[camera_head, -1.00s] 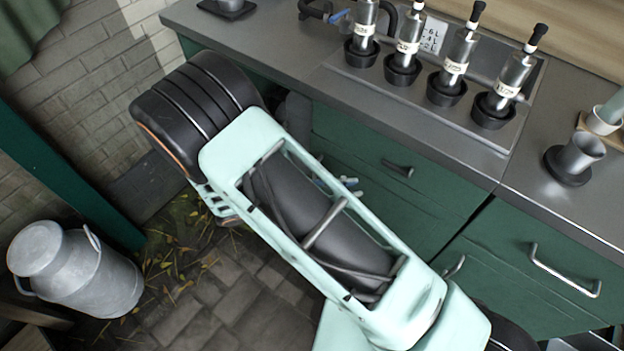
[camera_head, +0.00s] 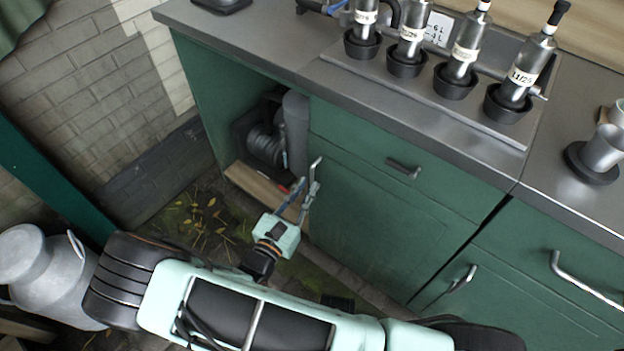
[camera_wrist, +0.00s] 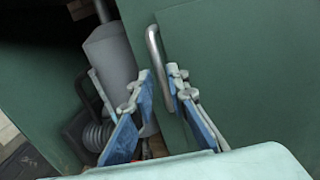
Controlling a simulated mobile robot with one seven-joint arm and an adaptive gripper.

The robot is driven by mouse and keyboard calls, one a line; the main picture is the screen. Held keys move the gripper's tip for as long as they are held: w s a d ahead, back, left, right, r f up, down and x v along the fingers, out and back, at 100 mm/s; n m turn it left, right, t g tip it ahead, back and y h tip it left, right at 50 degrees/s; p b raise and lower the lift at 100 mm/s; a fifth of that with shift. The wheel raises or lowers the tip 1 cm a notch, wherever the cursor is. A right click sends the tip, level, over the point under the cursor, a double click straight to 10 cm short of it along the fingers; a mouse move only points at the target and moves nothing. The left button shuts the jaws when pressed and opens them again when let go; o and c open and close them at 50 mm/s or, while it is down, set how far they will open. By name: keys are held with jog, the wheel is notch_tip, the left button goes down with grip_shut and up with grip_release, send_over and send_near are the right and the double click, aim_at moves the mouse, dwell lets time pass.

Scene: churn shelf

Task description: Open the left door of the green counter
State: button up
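The green counter (camera_head: 208,105) has a dark green left door (camera_head: 375,215) below a drawer. The door looks shut, with a vertical metal handle (camera_head: 316,166) at its left edge. My gripper (camera_head: 307,187) is at that handle, with its fingers pointing towards the door. In the wrist view my gripper (camera_wrist: 160,78) is open, and the handle (camera_wrist: 154,48) runs down between its two fingers, closer to the right one. I cannot tell whether a finger touches it. The handle's lower end is partly hidden by the right finger.
An open bay with a hose reel (camera_head: 264,145) and a grey cylinder (camera_head: 295,125) is left of the door. A drawer handle (camera_head: 403,168) sits above the door. A milk can (camera_head: 45,270) stands at the lower left. Bottles stand on the worktop (camera_head: 240,40).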

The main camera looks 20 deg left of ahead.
aim_at(311, 180)
jog(key=shift+w+d, duration=0.2)
jog(key=shift+w, duration=0.8)
jog(key=shift+w+d, duration=0.2)
jog(key=shift+w, duration=0.75)
jog(key=shift+c, duration=0.7)
grip_shut()
jog(key=shift+s+a, duration=0.1)
